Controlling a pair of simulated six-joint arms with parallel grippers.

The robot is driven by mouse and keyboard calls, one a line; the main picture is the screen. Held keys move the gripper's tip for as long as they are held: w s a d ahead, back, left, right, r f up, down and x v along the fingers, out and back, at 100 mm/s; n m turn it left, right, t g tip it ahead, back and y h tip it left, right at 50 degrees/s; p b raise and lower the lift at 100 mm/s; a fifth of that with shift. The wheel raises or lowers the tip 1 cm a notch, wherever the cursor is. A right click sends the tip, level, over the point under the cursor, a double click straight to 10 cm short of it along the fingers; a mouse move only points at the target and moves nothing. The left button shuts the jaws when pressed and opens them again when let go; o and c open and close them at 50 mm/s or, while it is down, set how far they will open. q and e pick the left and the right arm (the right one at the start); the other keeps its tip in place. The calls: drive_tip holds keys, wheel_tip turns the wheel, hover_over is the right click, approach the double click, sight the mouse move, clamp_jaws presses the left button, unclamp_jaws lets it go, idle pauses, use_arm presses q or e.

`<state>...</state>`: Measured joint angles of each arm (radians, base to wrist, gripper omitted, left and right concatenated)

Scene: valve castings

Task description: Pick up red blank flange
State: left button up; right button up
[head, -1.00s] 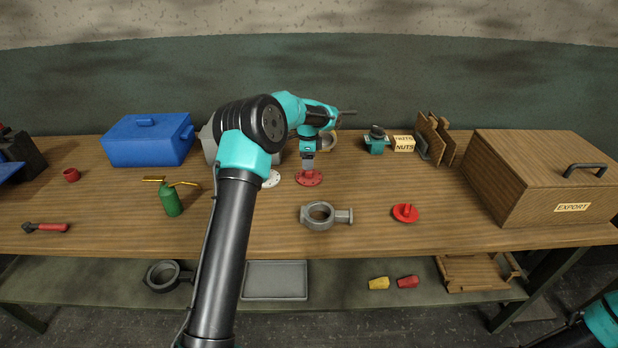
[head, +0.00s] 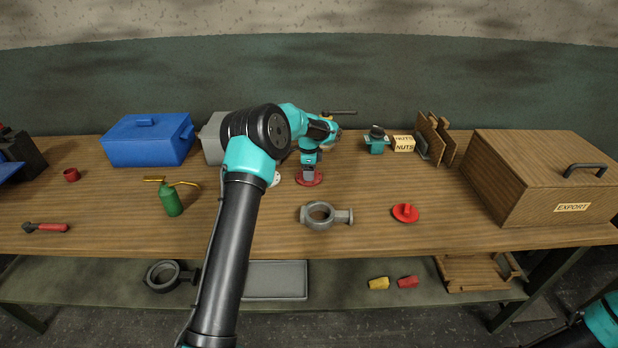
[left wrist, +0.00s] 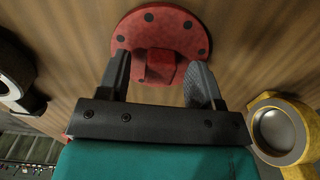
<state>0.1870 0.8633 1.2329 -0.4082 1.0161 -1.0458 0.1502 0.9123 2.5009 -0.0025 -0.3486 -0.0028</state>
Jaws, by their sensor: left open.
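The red blank flange (head: 309,179) lies flat on the bench, a round disc with bolt holes and a raised block on top. It also shows in the left wrist view (left wrist: 188,32), with its raised block (left wrist: 154,67) between the fingers. My left gripper (head: 307,171) points down over the flange; in the left wrist view its two fingers (left wrist: 160,80) are open, one on each side of the block. I cannot tell whether they touch it. In the head view the gripper hides part of the flange. My right gripper is not in view.
A pale flange (head: 276,179) lies just left of the red one, partly behind my arm. A grey valve casting (head: 320,220) and a red handled disc (head: 405,212) lie nearer the front edge. A yellow-rimmed round part (left wrist: 278,130) shows beside the gripper in the left wrist view.

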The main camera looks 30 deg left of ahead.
use_arm(q)
clamp_jaws()
idle(0.4)
drive_tip(key=shift+r, duration=0.15)
wheel_tip(320, 180, up, 10)
idle(0.8)
